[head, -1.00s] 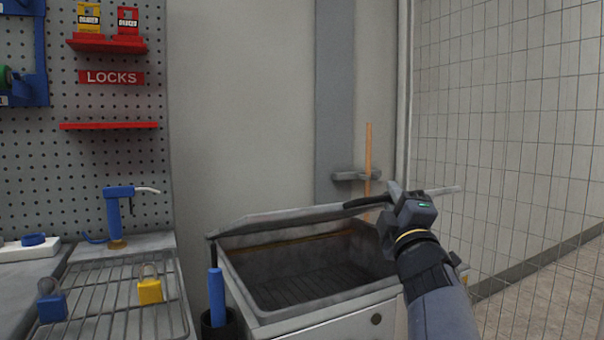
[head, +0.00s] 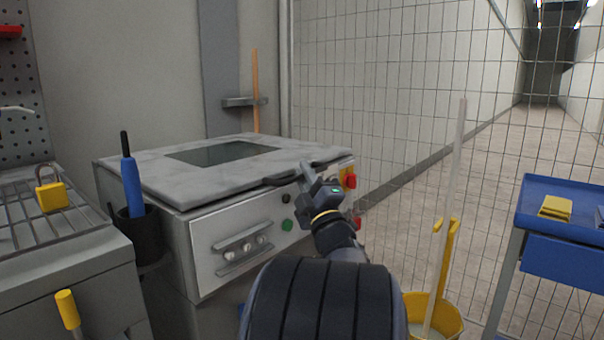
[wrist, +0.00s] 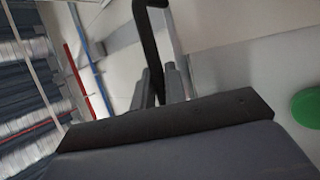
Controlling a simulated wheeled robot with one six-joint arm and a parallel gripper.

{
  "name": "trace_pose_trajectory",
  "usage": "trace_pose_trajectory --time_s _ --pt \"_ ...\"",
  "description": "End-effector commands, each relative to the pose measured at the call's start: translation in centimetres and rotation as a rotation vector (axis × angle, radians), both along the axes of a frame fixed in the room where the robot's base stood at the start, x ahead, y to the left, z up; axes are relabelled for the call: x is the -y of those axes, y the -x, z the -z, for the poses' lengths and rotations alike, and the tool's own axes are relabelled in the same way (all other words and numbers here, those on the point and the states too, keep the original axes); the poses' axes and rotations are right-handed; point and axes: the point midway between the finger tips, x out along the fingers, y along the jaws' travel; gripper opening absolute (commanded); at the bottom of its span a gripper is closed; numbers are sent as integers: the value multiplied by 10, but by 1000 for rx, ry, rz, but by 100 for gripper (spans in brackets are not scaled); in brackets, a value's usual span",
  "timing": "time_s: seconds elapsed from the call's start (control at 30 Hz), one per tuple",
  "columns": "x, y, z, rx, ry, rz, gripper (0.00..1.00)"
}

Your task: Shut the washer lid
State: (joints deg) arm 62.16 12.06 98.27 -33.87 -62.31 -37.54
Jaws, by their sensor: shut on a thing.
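The washer lid (head: 155,172) is a grey slab with a dark window. In the head view it lies flat, or very nearly so, across the top of the washer (head: 205,235). A black bar handle (head: 280,181) runs along its front edge. My gripper (head: 308,176) is at the front right of the lid, shut on this handle. In the wrist view the black handle (wrist: 148,45) passes between my two grey fingers (wrist: 160,86). My arm hides part of the washer's front right.
A blue-handled tool (head: 131,185) stands in a black holder (head: 140,235) at the washer's left. A yellow bucket (head: 437,315) with a mop pole stands at right, near a blue cart (head: 570,265). A wire mesh fence (head: 400,100) is behind.

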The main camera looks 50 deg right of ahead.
Motion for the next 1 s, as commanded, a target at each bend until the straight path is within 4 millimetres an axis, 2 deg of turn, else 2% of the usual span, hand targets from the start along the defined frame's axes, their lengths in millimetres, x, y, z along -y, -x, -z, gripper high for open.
trace_pose_trajectory --time_s 0.03,0.4,0.43,0.67,0.87,1.0 --pt "-1 -2 11 -12 -9 -3 0" --pt "0 -2 15 -17 -14 0 0" --pt "0 -2 15 -17 -14 0 14" --pt "1 -2 15 -16 -15 2 33" --pt "-3 8 20 -16 -15 3 34" --pt "-12 27 31 -13 -14 5 34"
